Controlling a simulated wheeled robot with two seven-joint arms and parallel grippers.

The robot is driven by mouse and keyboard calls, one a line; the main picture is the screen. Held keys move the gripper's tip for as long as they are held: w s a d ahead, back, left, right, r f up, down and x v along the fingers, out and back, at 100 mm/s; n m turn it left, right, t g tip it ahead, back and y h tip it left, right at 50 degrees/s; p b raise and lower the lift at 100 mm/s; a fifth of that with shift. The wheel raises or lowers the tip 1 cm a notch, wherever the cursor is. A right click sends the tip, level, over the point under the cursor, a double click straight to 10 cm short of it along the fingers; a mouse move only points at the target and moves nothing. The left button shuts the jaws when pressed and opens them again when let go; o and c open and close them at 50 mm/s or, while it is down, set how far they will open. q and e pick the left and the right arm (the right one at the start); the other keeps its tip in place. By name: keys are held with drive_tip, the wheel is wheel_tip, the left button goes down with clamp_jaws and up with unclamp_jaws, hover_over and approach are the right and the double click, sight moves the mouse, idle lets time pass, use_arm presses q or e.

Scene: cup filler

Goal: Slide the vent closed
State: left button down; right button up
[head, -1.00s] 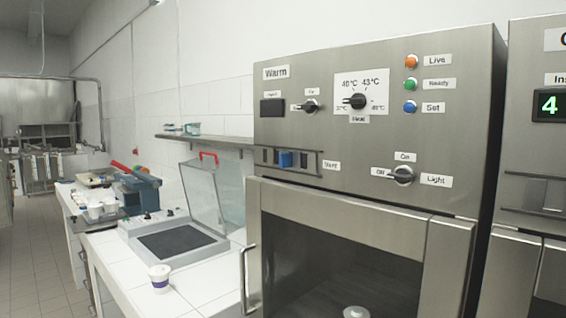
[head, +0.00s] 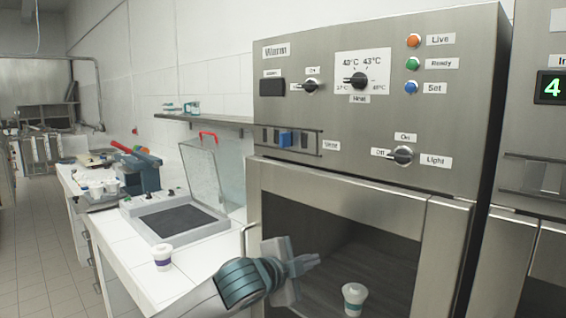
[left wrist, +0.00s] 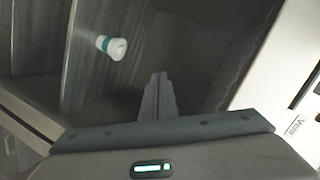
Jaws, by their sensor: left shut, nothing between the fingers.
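My right gripper is not in view.
A white cup (head: 353,298) stands inside the chamber; it also shows in the left wrist view (left wrist: 112,46). Knobs and colored lamps are on the panel. Another cup (head: 162,257) stands on the white counter (head: 190,290) at left. A shelf (head: 205,119) meets the cabinet's left side.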

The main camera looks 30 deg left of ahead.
sight(283, 142)
use_arm(q)
drive_tip(key=s+a+r+m+t, duration=0.1)
drive_tip(key=a+r, duration=0.1)
drive_tip(key=r, duration=0.6)
drive_tip(key=s+a+r+m+t, duration=0.1)
drive_tip(key=s+a+r, duration=0.1)
drive_tip(key=r, duration=0.7)
drive_tip(key=s+a+r+m+t+y, duration=0.1)
drive_tip(key=s+a+r+m, duration=0.1)
drive_tip(key=r, duration=0.7)
drive_tip(key=shift+s+a+r+t, duration=0.2)
drive_tip(key=shift+a+t, duration=0.1)
drive_tip(key=shift+a, duration=0.2)
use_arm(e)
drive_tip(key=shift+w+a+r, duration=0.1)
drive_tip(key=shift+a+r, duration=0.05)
use_arm(q)
drive_tip(key=shift+w, duration=0.15)
